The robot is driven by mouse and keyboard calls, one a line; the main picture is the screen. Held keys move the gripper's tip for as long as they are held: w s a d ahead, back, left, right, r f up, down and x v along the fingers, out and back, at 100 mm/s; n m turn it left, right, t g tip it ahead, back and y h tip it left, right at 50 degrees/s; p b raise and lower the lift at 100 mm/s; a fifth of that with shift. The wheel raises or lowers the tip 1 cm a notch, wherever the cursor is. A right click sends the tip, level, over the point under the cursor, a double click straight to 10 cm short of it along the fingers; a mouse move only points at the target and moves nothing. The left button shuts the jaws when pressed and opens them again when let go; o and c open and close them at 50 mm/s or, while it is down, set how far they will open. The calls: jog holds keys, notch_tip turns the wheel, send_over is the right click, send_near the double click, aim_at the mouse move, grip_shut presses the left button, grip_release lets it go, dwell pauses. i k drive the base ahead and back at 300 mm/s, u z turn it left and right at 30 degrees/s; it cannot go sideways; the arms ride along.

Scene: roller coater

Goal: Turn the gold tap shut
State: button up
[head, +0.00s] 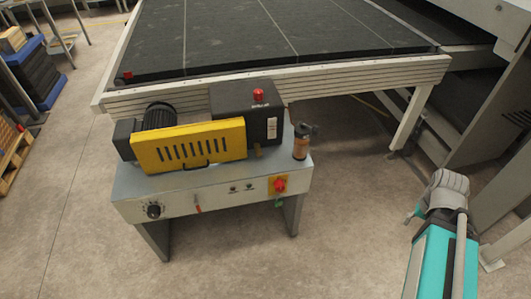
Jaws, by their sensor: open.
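A small gold-brown piece (257,152) stands on the machine's top, at the right end of the yellow guard, and looks like the gold tap. It is too small to tell which way its handle is turned. The roller coater's grey bench unit (210,200) carries it. My arm, teal and grey, shows at the lower right, apart from the machine. My gripper cannot be made out in the head view.
A red knob on a yellow plate (279,185) and a black dial (153,210) are on the front. The floor (310,255) before the machine is clear.

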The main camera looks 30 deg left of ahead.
aim_at(258, 152)
jog(key=z, duration=0.05)
jog(key=k, duration=1.5)
jog(key=u, duration=1.35)
jog(key=i, duration=0.9)
jog(key=u, duration=0.1)
